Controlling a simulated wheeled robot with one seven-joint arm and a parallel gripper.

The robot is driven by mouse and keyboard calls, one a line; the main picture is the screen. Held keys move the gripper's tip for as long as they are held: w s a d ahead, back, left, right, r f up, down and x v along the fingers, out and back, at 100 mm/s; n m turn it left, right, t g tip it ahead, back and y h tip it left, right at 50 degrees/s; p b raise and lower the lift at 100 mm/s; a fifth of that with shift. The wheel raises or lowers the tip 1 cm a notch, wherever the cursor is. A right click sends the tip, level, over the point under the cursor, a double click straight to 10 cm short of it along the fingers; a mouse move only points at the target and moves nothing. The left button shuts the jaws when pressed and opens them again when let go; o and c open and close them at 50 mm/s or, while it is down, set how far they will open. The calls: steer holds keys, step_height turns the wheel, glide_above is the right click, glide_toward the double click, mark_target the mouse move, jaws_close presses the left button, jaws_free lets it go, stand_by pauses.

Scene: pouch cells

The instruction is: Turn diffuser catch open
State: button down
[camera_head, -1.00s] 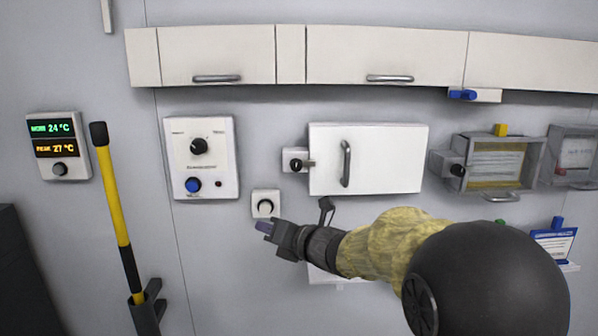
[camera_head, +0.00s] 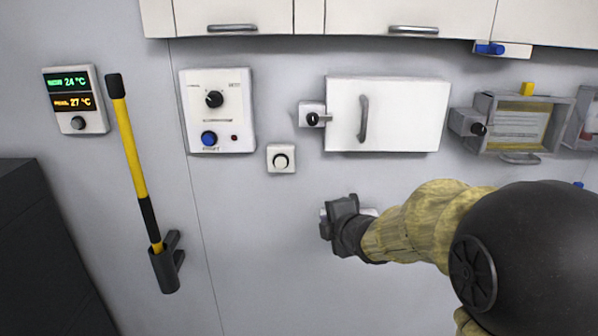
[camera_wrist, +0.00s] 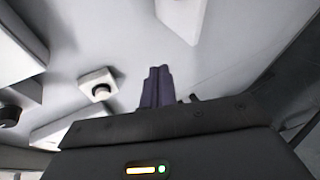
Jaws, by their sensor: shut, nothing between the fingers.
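A white door (camera_head: 395,115) with a grey vertical handle is shut on the wall. At its left edge is a small white catch block with a black knob (camera_head: 313,119) and a short lever pointing right across the door's edge. Another catch with a black knob (camera_head: 479,129) is at the left of a framed, yellow-edged case (camera_head: 521,125). I cannot tell which one is the diffuser catch. My gripper (camera_head: 325,222) is below the white door, apart from both catches. In the wrist view its purple fingers (camera_wrist: 157,88) are together and empty.
A white square with a round knob (camera_head: 281,158) is up-left of my gripper. A dial panel (camera_head: 217,110), a temperature display (camera_head: 75,100) and a yellow-black pole (camera_head: 133,155) are further left. Cabinets (camera_head: 400,15) run above.

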steer(key=s+d+f+m+g+h, duration=0.2)
steer(key=s+d+f+m+g, duration=0.1)
steer(key=s+f+m, duration=0.5)
steer(key=s+d+f+m+g+h, duration=0.1)
steer(key=s+d+f+m+g, duration=0.2)
steer(key=s+m, duration=1)
step_height(320, 180, down, 5)
steer(key=s+g, duration=0.1)
steer(key=g, duration=0.2)
steer(key=shift+d+r+m+g+h, duration=0.15)
steer(key=shift+d+m+g+h, duration=0.15)
steer(key=shift+d+m+h, duration=0.1)
